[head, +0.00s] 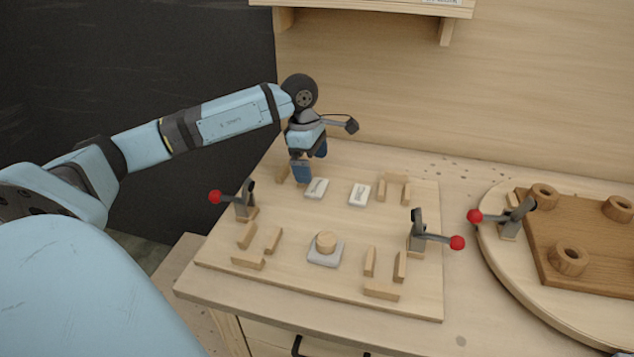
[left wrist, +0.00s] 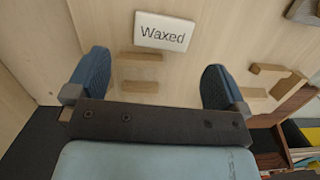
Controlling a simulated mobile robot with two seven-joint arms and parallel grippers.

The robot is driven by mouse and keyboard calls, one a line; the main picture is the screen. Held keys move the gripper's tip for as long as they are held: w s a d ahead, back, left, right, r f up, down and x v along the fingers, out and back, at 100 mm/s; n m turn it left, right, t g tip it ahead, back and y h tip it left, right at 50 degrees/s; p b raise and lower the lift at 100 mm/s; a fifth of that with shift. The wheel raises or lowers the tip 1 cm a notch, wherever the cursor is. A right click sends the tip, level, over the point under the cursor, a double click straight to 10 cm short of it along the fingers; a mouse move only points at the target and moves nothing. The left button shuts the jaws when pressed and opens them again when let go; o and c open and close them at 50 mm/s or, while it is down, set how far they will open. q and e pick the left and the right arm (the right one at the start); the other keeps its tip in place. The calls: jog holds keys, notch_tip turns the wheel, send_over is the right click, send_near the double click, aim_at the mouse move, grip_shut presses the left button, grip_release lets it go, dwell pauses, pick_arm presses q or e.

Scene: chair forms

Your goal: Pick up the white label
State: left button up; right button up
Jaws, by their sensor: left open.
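Two small white labels with dark marks lie on the wooden board: a left one (head: 316,188) and a right one (head: 359,194). In the left wrist view a white label (left wrist: 164,31) reads "Waxed". I cannot tell for sure which of the two it is. My left gripper (head: 310,161) is above the back left of the board, near the left label. It is open and empty, and in the left wrist view (left wrist: 156,80) the label lies beyond its spread fingers. My right gripper is not in view.
Red-tipped clamps stand at the board's left (head: 244,201) and right (head: 417,235). Several small wooden blocks form corners on the board. A round wooden piece (head: 326,242) sits on a grey plate. A round platform (head: 490,262) stands to the right. A shelf (head: 365,8) hangs above.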

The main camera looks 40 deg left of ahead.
aim_at(317, 186)
pick_arm(q)
jog(key=shift+w+d+f, duration=0.1)
jog(key=shift+d+f, duration=0.1)
jog(key=shift+f, duration=0.7)
jog(key=shift+s+d+f, duration=0.1)
jog(key=shift+d+f, duration=0.1)
jog(key=shift+f, duration=0.7)
jog(key=shift+w+d+f, duration=0.1)
jog(key=shift+d+f, duration=0.1)
jog(key=shift+f, duration=0.7)
jog(key=c, duration=0.9)
jog(key=shift+r, duration=0.15)
